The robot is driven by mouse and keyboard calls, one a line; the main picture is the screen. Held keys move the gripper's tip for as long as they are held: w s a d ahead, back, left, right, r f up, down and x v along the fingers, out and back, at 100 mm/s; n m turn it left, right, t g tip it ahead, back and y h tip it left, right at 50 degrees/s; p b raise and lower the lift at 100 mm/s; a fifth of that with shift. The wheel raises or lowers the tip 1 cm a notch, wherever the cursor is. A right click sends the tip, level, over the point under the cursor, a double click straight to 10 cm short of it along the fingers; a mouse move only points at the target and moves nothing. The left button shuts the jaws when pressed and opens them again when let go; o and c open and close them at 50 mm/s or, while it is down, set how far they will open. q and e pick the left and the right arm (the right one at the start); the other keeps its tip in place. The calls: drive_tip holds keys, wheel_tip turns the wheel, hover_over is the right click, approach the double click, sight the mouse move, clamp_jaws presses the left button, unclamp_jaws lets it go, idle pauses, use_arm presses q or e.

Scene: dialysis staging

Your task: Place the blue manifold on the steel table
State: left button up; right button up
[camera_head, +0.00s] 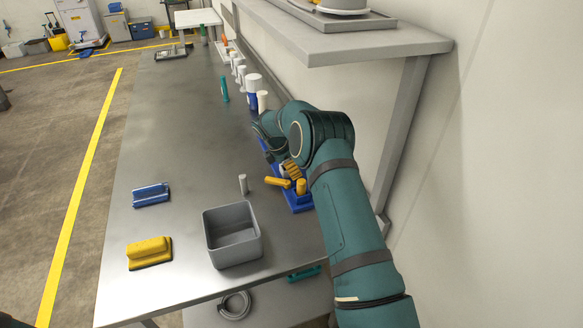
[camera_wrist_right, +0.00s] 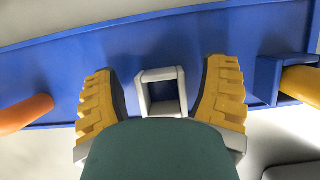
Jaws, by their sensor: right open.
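The blue manifold (camera_head: 299,204) is at the right side of the steel table (camera_head: 180,110), close to the wall, partly hidden by my right arm. In the wrist view the manifold (camera_wrist_right: 200,38) is a long blue plate with a grey square handle (camera_wrist_right: 162,90), an orange cylinder at left and a yellow one at right. My right gripper (camera_head: 291,170) is open, its yellow fingers on either side of the handle, with a visible gap to each finger; it also shows in the wrist view (camera_wrist_right: 162,100). My left gripper is not in view.
A grey bin (camera_head: 232,236) stands near the table's front, with a small white cylinder (camera_head: 243,184) behind it. A blue block (camera_head: 151,195) and a yellow block (camera_head: 149,252) lie at left. Bottles (camera_head: 252,90) line the wall side. A shelf (camera_head: 350,42) overhangs. The table's middle is clear.

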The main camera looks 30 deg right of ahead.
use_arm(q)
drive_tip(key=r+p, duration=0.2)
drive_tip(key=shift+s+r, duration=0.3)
use_arm(e)
drive_tip(key=v, duration=1.2)
drive_tip(key=shift+a+f, duration=0.1)
drive_tip(key=shift+f, duration=0.05)
